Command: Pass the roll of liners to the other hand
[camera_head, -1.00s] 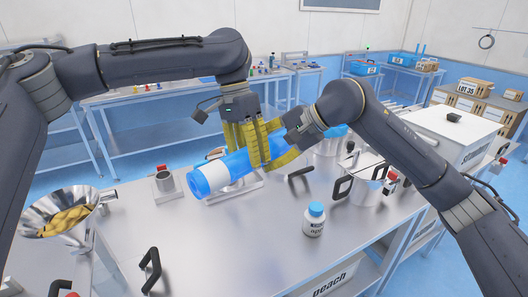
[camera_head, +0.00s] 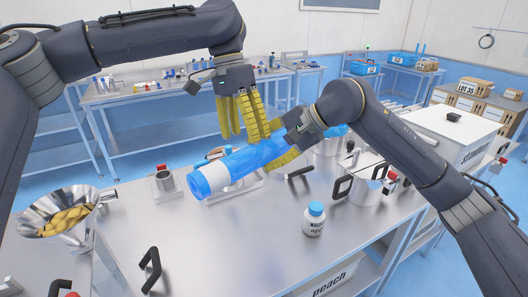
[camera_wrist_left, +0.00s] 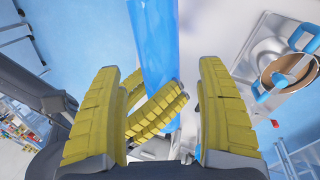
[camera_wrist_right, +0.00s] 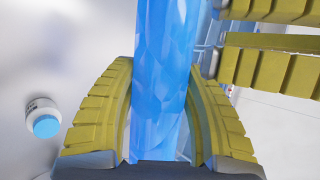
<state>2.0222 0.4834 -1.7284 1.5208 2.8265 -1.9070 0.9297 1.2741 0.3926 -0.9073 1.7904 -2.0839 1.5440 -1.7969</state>
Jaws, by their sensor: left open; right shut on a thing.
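The roll of liners (camera_head: 238,167) is a blue cylinder with a white band, held slanted above the steel table. My right gripper (camera_head: 283,153) is shut on its right-hand end. The right wrist view shows the blue roll (camera_wrist_right: 163,70) between the yellow fingers (camera_wrist_right: 165,125). My left gripper (camera_head: 246,118) is open, with its yellow fingers just above and behind the roll. In the left wrist view its fingers (camera_wrist_left: 160,105) are spread wide, with the roll (camera_wrist_left: 155,45) beyond them and a right gripper finger crossing between.
A white bottle with a blue cap (camera_head: 314,219) stands in front of the roll. A steel funnel with yellow pieces (camera_head: 62,215) is at the left. The front middle of the table is mostly clear.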

